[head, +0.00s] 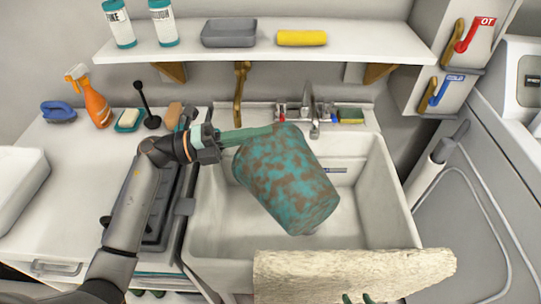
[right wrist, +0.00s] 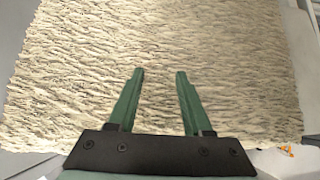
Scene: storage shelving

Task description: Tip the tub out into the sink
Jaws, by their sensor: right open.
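The tub (head: 288,180) is teal with brown blotches. It hangs tilted over the white sink (head: 378,190), its lower end toward the front right. My left gripper (head: 245,134) reaches in from the left and holds the tub at its upper end; the tub hides part of the fingers. I cannot see into the tub or any contents. My right gripper (right wrist: 160,72) is open and empty in the right wrist view, in front of a cream, rough-textured slab or towel (right wrist: 160,40). Only its green fingertips (head: 357,299) show at the bottom of the head view.
The cream piece (head: 350,272) covers the sink's front edge. A faucet (head: 315,120) and sponge (head: 350,116) stand behind the sink. The shelf (head: 260,48) above holds a grey tray and yellow item. An orange spray bottle (head: 96,105) stands on the left counter.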

